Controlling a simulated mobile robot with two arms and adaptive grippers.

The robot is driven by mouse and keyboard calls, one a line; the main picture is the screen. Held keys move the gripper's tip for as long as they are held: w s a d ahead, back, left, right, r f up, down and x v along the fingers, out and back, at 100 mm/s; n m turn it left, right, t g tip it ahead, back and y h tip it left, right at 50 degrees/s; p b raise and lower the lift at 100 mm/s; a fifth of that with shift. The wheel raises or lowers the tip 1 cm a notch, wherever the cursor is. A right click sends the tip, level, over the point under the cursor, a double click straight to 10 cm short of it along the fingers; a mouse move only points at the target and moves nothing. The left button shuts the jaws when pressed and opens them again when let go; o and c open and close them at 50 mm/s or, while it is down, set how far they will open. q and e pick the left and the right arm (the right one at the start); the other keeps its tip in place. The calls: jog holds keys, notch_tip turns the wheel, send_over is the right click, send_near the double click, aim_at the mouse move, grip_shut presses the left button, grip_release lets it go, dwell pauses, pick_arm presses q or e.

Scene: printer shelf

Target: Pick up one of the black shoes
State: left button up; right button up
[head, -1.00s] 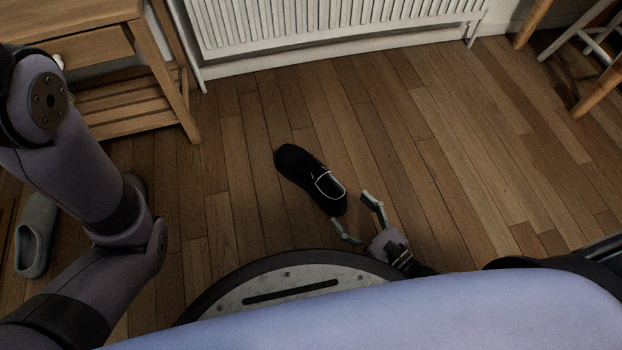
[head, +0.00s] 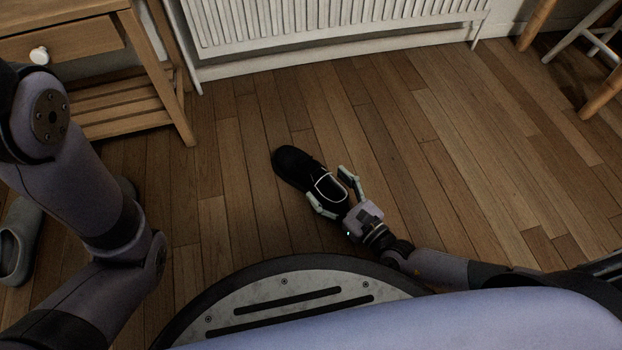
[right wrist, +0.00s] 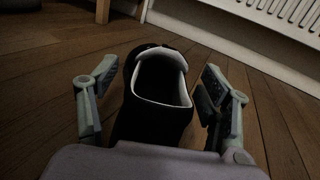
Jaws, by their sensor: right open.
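A black shoe (head: 297,168) with a white-edged opening lies on the wooden floor in front of my base, its toe toward the upper left. My right gripper (head: 332,187) is open at the shoe's heel end, with one finger on each side of it. In the right wrist view the shoe (right wrist: 156,124) sits between the two spread fingers of the gripper (right wrist: 155,105), with a gap visible on the right side. My left arm shows at the left of the head view, but its gripper is out of view. Only one black shoe is visible.
A grey clog (head: 18,245) lies at the far left, partly behind my left arm. A wooden side table (head: 130,90) stands at the upper left. A white radiator (head: 330,35) lines the wall. Wooden stool legs (head: 598,95) are at the upper right. The floor right of the shoe is clear.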

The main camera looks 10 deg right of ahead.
jog(key=shift+c, duration=0.4)
jog(key=c, duration=1.3)
jog(key=shift+c, duration=0.6)
jog(key=shift+r, duration=0.15)
